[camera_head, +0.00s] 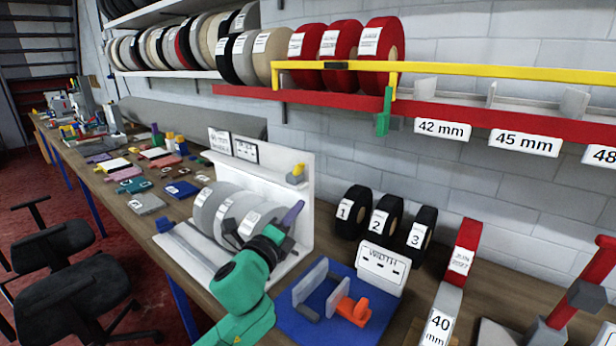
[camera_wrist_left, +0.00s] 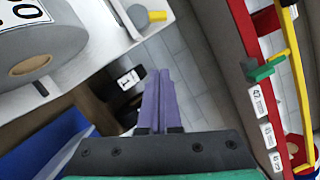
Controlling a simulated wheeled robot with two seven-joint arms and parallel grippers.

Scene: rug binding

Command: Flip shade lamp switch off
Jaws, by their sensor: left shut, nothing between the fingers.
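A small grey block with a yellow knob (camera_head: 296,173), which looks like a switch, is on the upright panel of the white stand (camera_head: 308,217). It also shows in the wrist view as a yellow knob on a grey block (camera_wrist_left: 145,18), at the top. No other lamp part is clearly visible. My left gripper (camera_head: 297,208) has slim purple fingers, shut and empty, near the right end of the stand below the knob. In the wrist view the shut fingers (camera_wrist_left: 159,75) point up the picture, apart from the knob.
Grey rolls (camera_head: 240,205) fill the stand beside my arm. Black rolls (camera_head: 387,213) stand to its right. A blue mat (camera_head: 295,325) holds an orange tool (camera_head: 353,309). A yellow bar (camera_head: 450,73) with a green handle (camera_head: 383,115) runs above.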

